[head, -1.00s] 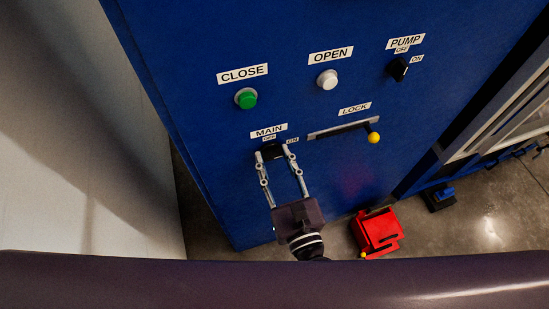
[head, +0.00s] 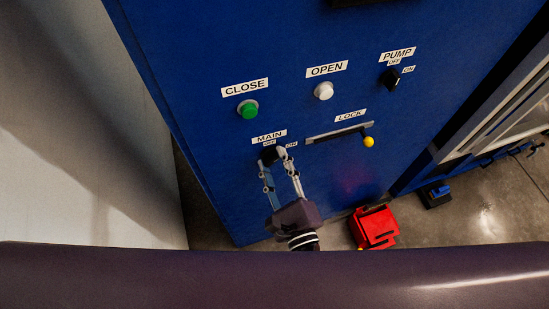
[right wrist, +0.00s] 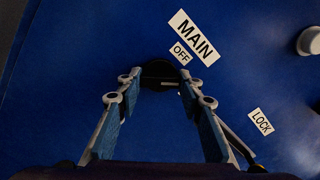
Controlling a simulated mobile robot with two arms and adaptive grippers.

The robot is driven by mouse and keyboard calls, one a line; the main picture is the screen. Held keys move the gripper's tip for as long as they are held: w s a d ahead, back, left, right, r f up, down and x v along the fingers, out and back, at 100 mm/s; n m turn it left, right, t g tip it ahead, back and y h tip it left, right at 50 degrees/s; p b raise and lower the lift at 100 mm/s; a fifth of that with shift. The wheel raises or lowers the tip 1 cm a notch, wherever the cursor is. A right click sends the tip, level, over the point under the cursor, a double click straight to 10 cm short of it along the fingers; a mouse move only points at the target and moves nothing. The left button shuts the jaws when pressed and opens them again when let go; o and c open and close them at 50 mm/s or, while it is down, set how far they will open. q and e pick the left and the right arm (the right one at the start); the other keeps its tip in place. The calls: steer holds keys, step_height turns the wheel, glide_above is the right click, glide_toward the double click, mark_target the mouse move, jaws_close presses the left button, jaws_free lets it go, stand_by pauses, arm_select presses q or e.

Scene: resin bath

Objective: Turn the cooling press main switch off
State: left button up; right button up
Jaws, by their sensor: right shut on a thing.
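The black main switch knob (head: 269,154) sits under the MAIN label (head: 269,136) on the blue press panel, with small OFF and ON labels beside it. My right gripper (head: 274,158) reaches up to it from below and is shut on it. In the right wrist view the dark knob (right wrist: 159,72) lies between the fingertips (right wrist: 160,84), just below the OFF label (right wrist: 181,53). A small light mark shows on the knob, but its exact setting is hard to read. My left gripper is not in view.
A lock slot with a yellow-tipped lever (head: 368,141) is right of the switch. A green CLOSE button (head: 248,110), a white OPEN button (head: 323,91) and a PUMP knob (head: 390,79) are above. A red object (head: 375,228) stands on the floor. A pale wall (head: 90,130) is at left.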

steer(key=n+p, duration=0.2)
steer(key=n, duration=0.3)
steer(key=shift+r+n+p, duration=0.1)
steer(key=shift+n+p, duration=0.2)
steer(key=shift+p, duration=0.1)
steer(key=shift+n+p, duration=0.9)
steer(key=shift+n, duration=1.2)
steer(key=o, duration=1.2)
steer(key=shift+c, duration=0.2)
steer(key=shift+s, duration=0.1)
steer(key=v, duration=1.2)
